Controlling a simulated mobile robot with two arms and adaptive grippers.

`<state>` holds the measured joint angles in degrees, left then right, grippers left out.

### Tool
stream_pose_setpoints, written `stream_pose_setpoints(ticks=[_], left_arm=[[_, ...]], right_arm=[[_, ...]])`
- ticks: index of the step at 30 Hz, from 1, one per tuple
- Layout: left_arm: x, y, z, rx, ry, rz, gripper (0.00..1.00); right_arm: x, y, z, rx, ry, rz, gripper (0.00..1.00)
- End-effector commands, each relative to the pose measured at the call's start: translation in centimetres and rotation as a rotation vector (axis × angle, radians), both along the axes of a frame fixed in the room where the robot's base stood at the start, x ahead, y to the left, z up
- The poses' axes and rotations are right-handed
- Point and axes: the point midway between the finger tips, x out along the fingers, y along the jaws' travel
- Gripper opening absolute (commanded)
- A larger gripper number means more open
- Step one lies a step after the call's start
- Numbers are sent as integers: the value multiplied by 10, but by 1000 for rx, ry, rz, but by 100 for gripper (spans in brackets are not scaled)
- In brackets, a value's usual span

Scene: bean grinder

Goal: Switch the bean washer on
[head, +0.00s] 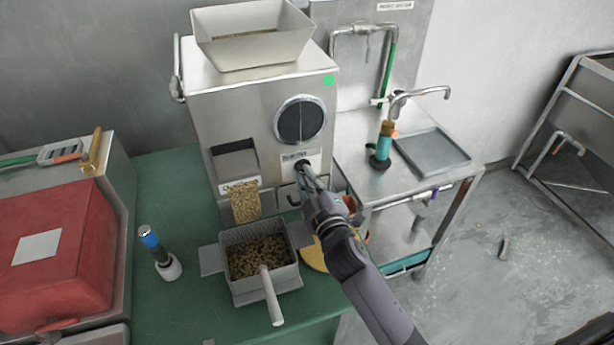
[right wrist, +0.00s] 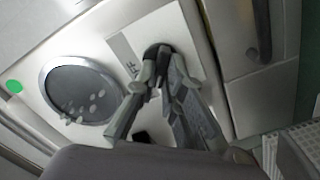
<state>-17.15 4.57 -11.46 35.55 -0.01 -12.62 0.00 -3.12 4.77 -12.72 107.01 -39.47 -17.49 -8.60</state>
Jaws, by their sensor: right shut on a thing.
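The bean machine, a steel box (head: 232,112) with a round dark window (head: 300,120), stands on the green table. My right gripper (head: 304,170) reaches up to this plate from the lower right. In the right wrist view its fingertips (right wrist: 160,78) are closed around the knob, partly hiding it. A round green spot (head: 328,79) is on the machine's upper right front; it also shows in the right wrist view (right wrist: 14,87). My left gripper is not in view.
A hopper (head: 252,38) tops the machine. A handled bin of beans (head: 262,258) stands below its chute, left of my right arm. A red container (head: 60,270) is at left. A steel sink table (head: 385,195) with a tap (head: 420,93) stands at right.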

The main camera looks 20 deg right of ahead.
Motion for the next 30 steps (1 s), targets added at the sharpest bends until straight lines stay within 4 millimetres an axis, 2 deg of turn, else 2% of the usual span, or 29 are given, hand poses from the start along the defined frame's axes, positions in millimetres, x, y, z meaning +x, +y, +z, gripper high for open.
stream_pose_setpoints(ticks=[8, 9, 17, 26, 30], left_arm=[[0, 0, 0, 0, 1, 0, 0], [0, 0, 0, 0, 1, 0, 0], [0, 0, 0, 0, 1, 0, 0], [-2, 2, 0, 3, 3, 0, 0], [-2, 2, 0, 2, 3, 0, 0]], right_arm=[[0, 0, 0, -5, -1, 1, 0], [0, 0, 0, -5, -1, 1, 12], [0, 0, 0, -3, -1, 1, 29], [-1, 0, 0, -2, 0, 0, 30], [-12, 0, -2, -1, 2, 0, 30]])
